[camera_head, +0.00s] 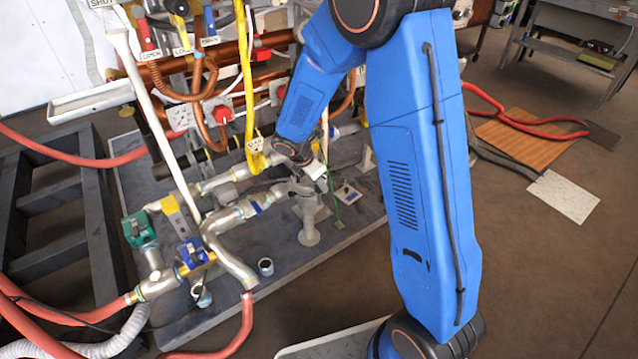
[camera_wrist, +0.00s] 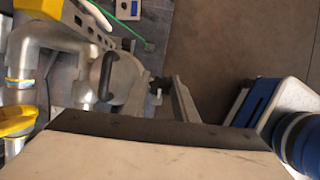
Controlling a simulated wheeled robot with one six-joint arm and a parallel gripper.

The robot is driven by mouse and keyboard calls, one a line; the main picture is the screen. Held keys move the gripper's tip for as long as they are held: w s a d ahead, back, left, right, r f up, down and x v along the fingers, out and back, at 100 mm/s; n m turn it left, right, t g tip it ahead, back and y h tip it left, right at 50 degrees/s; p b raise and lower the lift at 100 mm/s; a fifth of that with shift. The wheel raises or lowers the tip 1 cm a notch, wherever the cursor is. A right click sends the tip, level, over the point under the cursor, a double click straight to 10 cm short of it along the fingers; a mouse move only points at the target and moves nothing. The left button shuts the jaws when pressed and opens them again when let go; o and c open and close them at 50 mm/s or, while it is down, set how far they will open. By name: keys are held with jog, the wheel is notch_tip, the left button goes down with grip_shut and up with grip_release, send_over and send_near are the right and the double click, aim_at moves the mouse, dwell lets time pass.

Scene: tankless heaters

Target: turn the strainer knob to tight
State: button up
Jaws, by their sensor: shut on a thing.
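The strainer (camera_head: 284,189) is a grey metal fitting in the pipe run at the middle of the head view, low above the grey base plate. My gripper (camera_head: 303,170) reaches down to it from above, and my blue arm covers part of the area. In the wrist view, a rounded grey metal body with the strainer knob (camera_wrist: 128,82) lies at the finger end of my gripper (camera_wrist: 145,88). My gripper is shut on the knob. The grip itself is partly hidden, and the knob's turn angle cannot be read.
A yellow strap or handle (camera_head: 254,150) hangs just left of my gripper. Green (camera_head: 138,229) and blue (camera_head: 191,252) valves sit on the pipes at lower left. Red hoses (camera_head: 60,315) cross the front left.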

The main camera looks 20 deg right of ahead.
jog(key=m+g, duration=0.1)
jog(key=m, duration=0.3)
jog(key=shift+m+g, duration=0.4)
jog(key=m+g, duration=0.1)
jog(key=m, duration=0.3)
jog(key=shift+m+g, duration=0.3)
jog(key=shift+g, duration=0.1)
jog(key=m+g+y, duration=0.1)
jog(key=m, duration=0.3)
jog(key=shift+m+g+y, duration=0.5)
jog(key=shift+m+y, duration=0.2)
jog(key=shift+m, duration=1.4)
jog(key=o, duration=1.1)
